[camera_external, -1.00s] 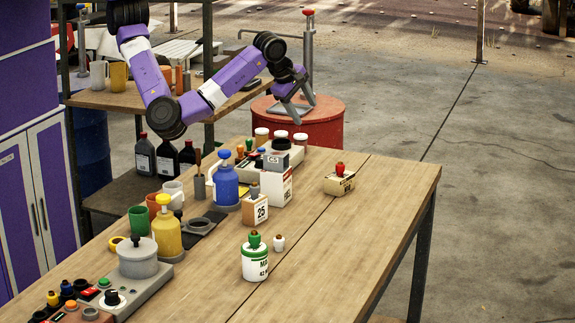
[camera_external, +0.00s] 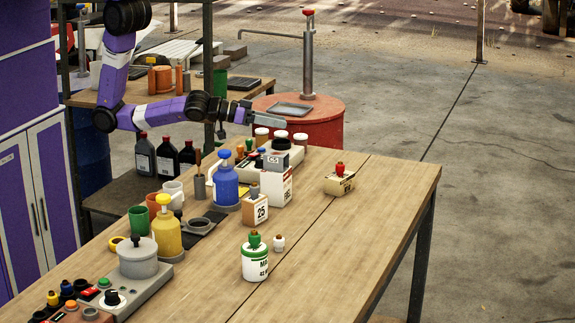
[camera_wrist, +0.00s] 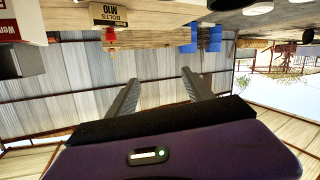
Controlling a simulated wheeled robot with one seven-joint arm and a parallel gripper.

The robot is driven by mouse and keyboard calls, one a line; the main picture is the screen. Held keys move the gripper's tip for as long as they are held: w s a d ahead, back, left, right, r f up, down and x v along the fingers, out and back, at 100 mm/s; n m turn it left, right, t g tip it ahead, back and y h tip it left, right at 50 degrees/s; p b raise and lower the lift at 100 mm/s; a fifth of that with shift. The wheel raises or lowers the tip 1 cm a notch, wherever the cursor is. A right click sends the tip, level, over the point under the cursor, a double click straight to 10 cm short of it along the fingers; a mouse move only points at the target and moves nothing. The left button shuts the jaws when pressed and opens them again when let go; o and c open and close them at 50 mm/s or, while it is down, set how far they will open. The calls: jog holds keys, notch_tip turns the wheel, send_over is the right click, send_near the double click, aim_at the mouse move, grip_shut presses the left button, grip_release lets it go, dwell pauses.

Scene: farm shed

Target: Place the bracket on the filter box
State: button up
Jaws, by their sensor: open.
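A white box with red and dark print (camera_external: 277,188) stands on the wooden table and may be the filter box. A small grey block-like piece (camera_external: 274,160) sits on top of it. I cannot tell whether this piece is the bracket. In the wrist view, which is upside down, the white box (camera_wrist: 8,45) and the grey piece (camera_wrist: 30,63) are at the left edge. My gripper (camera_external: 284,121) is level, pointing right, above the table's far end, clear of the box. In the wrist view my gripper (camera_wrist: 157,82) has its fingers apart with nothing between them.
A bolts box (camera_external: 339,184) with a red knob stands right of the white box. A box marked 25 (camera_external: 255,211), a blue bottle (camera_external: 226,187) and a yellow bottle (camera_external: 166,232) stand nearby. A red drum (camera_external: 323,124) is behind the table. The table's right front is clear.

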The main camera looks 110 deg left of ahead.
jog(key=s+d+f+m+h, duration=0.2)
jog(key=s+d+m, duration=0.1)
jog(key=s+d, duration=0.3)
jog(key=s+d+f+m+h, duration=0.2)
jog(key=s+d, duration=0.1)
jog(key=s, duration=0.4)
jog(key=s+d+r+m+h, duration=0.1)
jog(key=s+d+r+h, duration=0.1)
jog(key=s+d+r, duration=0.3)
jog(key=s+d, duration=0.3)
jog(key=s, duration=0.4)
jog(key=shift+s+d+m+t, duration=0.3)
jog(key=shift+s, duration=0.05)
jog(key=shift+f+b, duration=0.55)
jog(key=shift+f, duration=0.05)
